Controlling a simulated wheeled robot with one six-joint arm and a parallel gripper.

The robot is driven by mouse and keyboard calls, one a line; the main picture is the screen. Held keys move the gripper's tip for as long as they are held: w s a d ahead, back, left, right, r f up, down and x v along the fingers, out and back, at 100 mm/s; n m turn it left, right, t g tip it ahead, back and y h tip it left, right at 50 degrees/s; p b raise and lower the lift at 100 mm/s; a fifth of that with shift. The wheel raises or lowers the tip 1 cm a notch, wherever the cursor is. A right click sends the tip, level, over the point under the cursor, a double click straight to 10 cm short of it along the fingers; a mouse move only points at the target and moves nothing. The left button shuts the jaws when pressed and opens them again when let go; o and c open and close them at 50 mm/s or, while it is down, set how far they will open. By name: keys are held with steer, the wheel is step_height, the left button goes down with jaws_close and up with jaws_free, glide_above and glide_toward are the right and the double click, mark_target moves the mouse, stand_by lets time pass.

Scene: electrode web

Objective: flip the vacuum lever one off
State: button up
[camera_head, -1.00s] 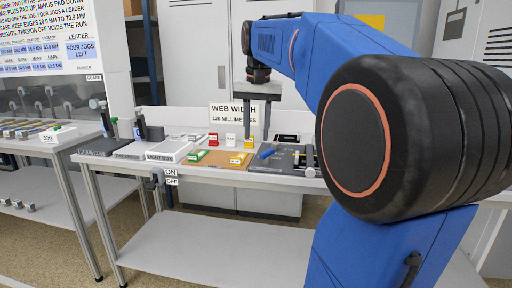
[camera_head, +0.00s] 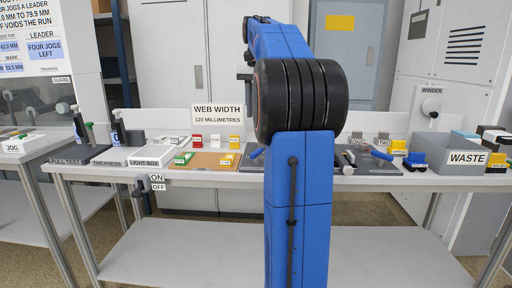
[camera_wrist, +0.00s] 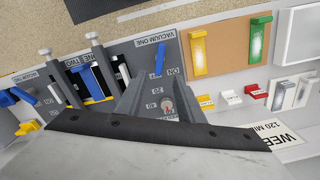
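The blue vacuum one lever (camera_wrist: 160,60) lies on a grey panel (camera_wrist: 144,43) marked VACUUM ONE in the wrist view, beside the ON label (camera_wrist: 174,72). A blue handle (camera_head: 257,153) also shows just left of my arm in the head view. My gripper (camera_wrist: 163,86) shows in the wrist view as two grey fingers spread apart, over the panel near a dial with a red mark (camera_wrist: 167,104). Nothing shows held between them. The fingers appear apart from the lever; the height above it is unclear.
Nearby are a second blue handle (camera_head: 381,155), metal posts (camera_wrist: 93,37), a brown board (camera_wrist: 230,50) with green and yellow pieces, and red and white blocks (camera_wrist: 255,91). The WASTE bin (camera_head: 440,153) stands right. A WEB WIDTH sign (camera_head: 217,114) stands behind the bench.

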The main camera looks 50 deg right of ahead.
step_height(320, 180, down, 14)
steer(key=shift+r, duration=0.2)
stand_by(0.4)
